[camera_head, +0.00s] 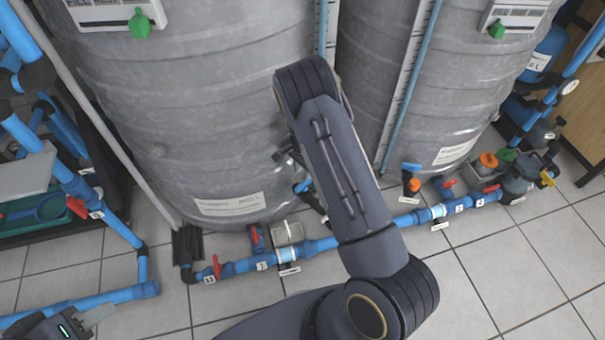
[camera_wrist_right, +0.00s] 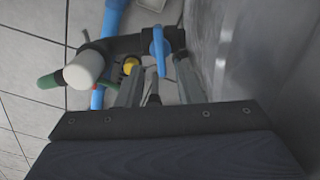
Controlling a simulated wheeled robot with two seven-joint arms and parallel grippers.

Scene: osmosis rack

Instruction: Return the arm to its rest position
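My right arm (camera_head: 345,170) reaches up across the middle of the head view, in front of the two grey tanks. Its gripper is mostly hidden behind the forearm there. In the right wrist view my right gripper (camera_wrist_right: 160,88) shows two fingers apart with no object clearly held between them. A blue valve handle (camera_wrist_right: 158,50) on a dark fitting appears just beyond the fingertips; whether they touch cannot be told. My left gripper (camera_head: 92,318) shows only partly at the lower left corner, and its finger gap is not clear.
Large grey tanks (camera_head: 190,110) stand close behind the right arm. A blue pipe (camera_head: 325,244) with red-handled valves runs along their base. More blue pipes and a green tray (camera_head: 38,212) are at the left. Tiled floor (camera_head: 490,290) is open at the lower right.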

